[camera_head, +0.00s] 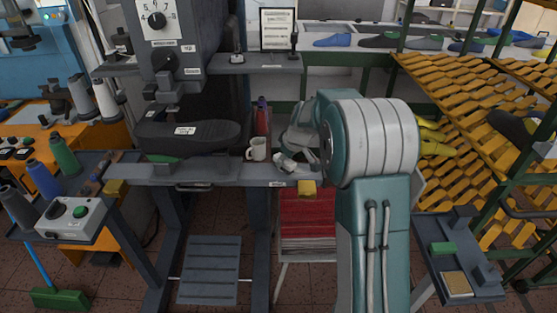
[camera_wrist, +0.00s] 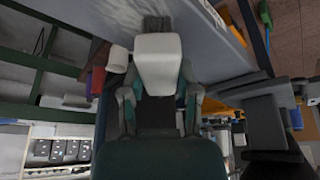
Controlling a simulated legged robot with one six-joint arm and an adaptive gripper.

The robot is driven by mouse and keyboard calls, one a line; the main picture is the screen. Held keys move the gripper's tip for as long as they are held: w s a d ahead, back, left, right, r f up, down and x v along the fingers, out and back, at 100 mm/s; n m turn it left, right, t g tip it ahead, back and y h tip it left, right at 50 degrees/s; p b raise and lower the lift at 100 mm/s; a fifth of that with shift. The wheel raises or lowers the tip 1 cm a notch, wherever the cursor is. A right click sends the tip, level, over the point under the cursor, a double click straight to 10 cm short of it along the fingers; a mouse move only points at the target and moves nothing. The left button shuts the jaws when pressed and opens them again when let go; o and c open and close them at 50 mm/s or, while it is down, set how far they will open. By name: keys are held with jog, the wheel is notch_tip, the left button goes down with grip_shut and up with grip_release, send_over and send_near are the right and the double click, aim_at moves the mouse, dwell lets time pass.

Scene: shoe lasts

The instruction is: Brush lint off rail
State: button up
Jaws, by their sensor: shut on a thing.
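The grey rail (camera_head: 222,174) runs level across the front of the machine. It seems to be the grey surface at the upper right in the wrist view (camera_wrist: 210,45). My gripper (camera_wrist: 158,95) is shut on a pale, blocky brush (camera_wrist: 157,58) whose dark bristle-like end points to the top of the wrist view. In the head view the pale brush (camera_head: 285,162) shows at the rail's right end, with my gripper (camera_head: 297,165) partly hidden behind my arm. I cannot tell whether the bristles touch the rail. I cannot make out any lint clearly.
A white mug (camera_head: 257,148) and a red bottle (camera_head: 262,115) stand just left of the brush. A yellow block (camera_head: 307,188) is below the right end. Yellow racks (camera_head: 480,105) fill the right.

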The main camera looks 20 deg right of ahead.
aim_at(254, 167)
jog(key=shift+s+d, duration=0.3)
jog(key=shift+d, duration=0.65)
jog(key=shift+s+d, duration=0.3)
jog(key=shift+d, duration=0.6)
jog(key=shift+s+d, duration=0.3)
jog(key=shift+d, duration=0.65)
jog(key=shift+s+d, duration=0.25)
jog(key=shift+d, duration=0.4)
jog(key=shift+s+d, duration=0.2)
jog(key=shift+d, duration=0.45)
jog(key=shift+a+f, duration=0.1)
jog(key=shift+a, duration=0.1)
jog(key=shift+w+a, duration=0.25)
jog(key=shift+a, duration=0.4)
jog(key=shift+w+a, duration=0.3)
jog(key=shift+a, duration=0.5)
jog(key=shift+w+a, duration=0.25)
jog(key=shift+a, duration=0.6)
jog(key=shift+w+a, duration=0.3)
jog(key=shift+a, duration=0.5)
jog(key=shift+w+a, duration=0.5)
jog(key=shift+a, duration=1.05)
jog(key=shift+w+a, duration=0.5)
jog(key=shift+a, duration=1.1)
jog(key=shift+w+a, duration=0.5)
jog(key=shift+a, duration=1.05)
